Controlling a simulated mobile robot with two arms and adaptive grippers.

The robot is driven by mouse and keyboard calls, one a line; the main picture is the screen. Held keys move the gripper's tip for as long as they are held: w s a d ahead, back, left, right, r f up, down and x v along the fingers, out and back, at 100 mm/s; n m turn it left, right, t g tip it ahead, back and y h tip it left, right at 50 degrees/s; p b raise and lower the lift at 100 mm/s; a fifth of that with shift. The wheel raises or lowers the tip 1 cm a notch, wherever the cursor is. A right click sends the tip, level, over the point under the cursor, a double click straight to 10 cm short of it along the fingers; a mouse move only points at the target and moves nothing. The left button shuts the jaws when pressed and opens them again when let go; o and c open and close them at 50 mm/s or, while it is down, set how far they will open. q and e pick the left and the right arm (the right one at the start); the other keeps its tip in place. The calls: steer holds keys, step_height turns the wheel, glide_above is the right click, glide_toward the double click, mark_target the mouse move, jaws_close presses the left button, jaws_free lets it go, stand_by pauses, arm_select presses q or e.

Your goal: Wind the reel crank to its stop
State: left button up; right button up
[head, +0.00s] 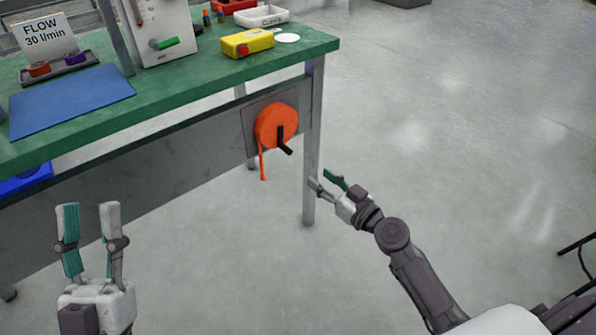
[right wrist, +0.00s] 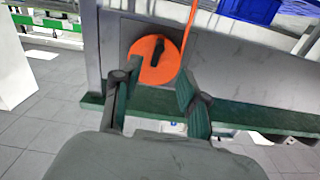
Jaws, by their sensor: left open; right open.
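The orange reel (head: 272,122) is mounted on a grey plate on the side of the green bench, close to its right front leg. Its black crank (head: 283,141) points down and to the right in the head view. An orange strap (head: 262,163) hangs from the reel. My right gripper (head: 324,182) is open and empty, to the right of the reel and lower than it, apart from the crank. In the right wrist view the reel (right wrist: 154,60) and crank (right wrist: 159,51) show beyond the open fingers (right wrist: 153,92). My left gripper (head: 88,208) is open and empty at lower left.
The green bench top (head: 165,95) carries a blue mat (head: 70,101), a yellow device (head: 247,43), a white tray (head: 262,17) and a flow sign (head: 46,34).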

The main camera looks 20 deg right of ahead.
mark_target(290, 153)
steer(key=x, duration=1.2)
steer(key=shift+w+a+r+p, duration=0.1)
steer(key=shift+w+p, duration=0.1)
steer(key=shift+p, duration=0.1)
arm_select(q)
steer(key=shift+w+f+g, duration=0.15)
steer(key=shift+w+g, duration=0.15)
steer(key=shift+g, duration=0.1)
arm_select(e)
steer(key=shift+w+a, duration=0.25)
steer(key=shift+w, duration=0.4)
steer(key=shift+c, duration=0.3)
jaws_close()
